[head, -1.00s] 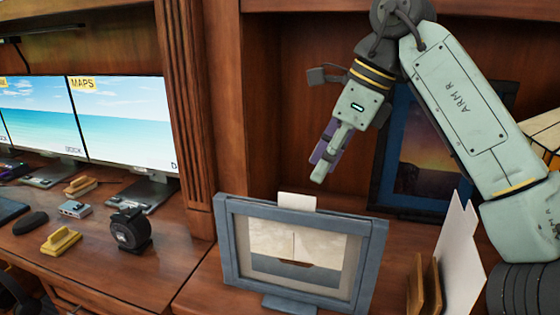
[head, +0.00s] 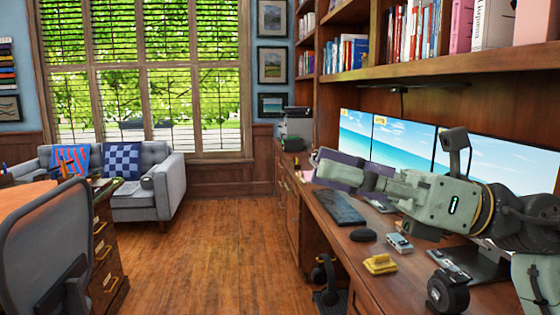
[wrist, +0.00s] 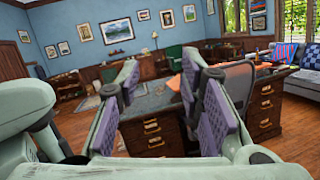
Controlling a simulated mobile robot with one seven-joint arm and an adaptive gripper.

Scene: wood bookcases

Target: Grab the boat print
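The framed print with a boat, seen earlier on the desk, is out of view in both current views. My gripper (head: 338,167) reaches leftward over the desk in the head view. In the wrist view, its two purple-padded fingers (wrist: 160,68) stand apart with nothing between them. Several framed pictures hang on far walls, such as a small dark-framed one (head: 272,105) by the window and a landscape (wrist: 118,27) in the wrist view. Whether any of them shows a boat is too small to tell.
The wooden desk (head: 375,285) on the right holds monitors (head: 402,145), a keyboard (head: 338,206), a mouse (head: 363,235) and a black tape dispenser (head: 447,292). An office chair (head: 50,245) stands at left, a sofa (head: 168,195) behind. The wood floor (head: 210,260) between is clear.

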